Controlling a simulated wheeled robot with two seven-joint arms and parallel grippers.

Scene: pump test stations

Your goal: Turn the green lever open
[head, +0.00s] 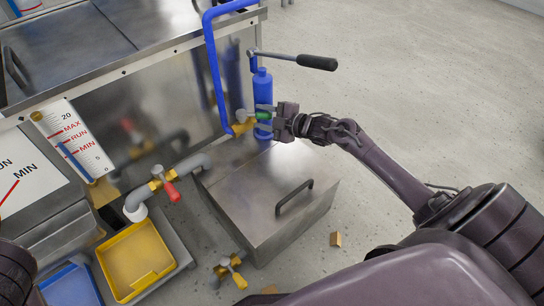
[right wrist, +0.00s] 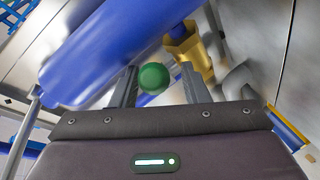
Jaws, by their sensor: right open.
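The green lever (head: 263,115) shows as a small green end on a brass valve (head: 243,122) beside the blue pump cylinder (head: 263,87). In the right wrist view the green lever end (right wrist: 154,77) is a round knob between my open fingers, and the brass fitting (right wrist: 187,50) is behind it. My right gripper (head: 265,117) is open around the green end; I cannot tell whether either finger touches it. The rest of the lever is hidden behind its end and the fingers. My left gripper is not in view.
A blue pipe (head: 214,70) rises close to the valve, and a black-gripped pump handle (head: 317,62) sticks out above. A steel box lid (head: 270,190) lies below. A red lever (head: 172,192), yellow tray (head: 135,262) and level scale (head: 75,135) are at left.

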